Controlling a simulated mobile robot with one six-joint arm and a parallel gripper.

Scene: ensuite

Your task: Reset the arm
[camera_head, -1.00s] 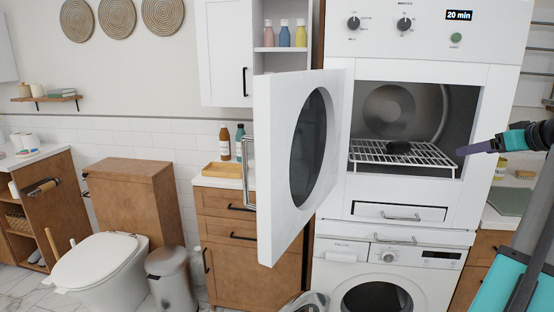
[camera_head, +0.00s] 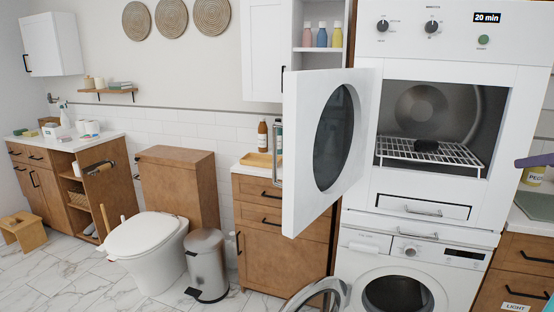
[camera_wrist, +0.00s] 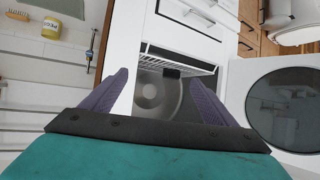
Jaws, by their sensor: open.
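My gripper (camera_wrist: 152,97) is open and empty in the wrist view, its two purple fingers spread apart. Between and beyond them is the open oven cavity with its rack (camera_wrist: 183,58). In the head view only a purple fingertip (camera_head: 535,161) shows at the right edge, to the right of the oven and outside it. The rest of the arm is almost all out of the head view. A small dark object (camera_head: 426,145) lies on the wire rack (camera_head: 440,155) inside the oven. The oven door (camera_head: 305,150) stands wide open to the left.
The open oven door juts into the room. Below the oven is a washing machine (camera_head: 455,262) with its round door (camera_head: 322,296) ajar. A toilet (camera_head: 150,245) and bin (camera_head: 207,262) stand left; marble floor (camera_head: 75,275) is clear there.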

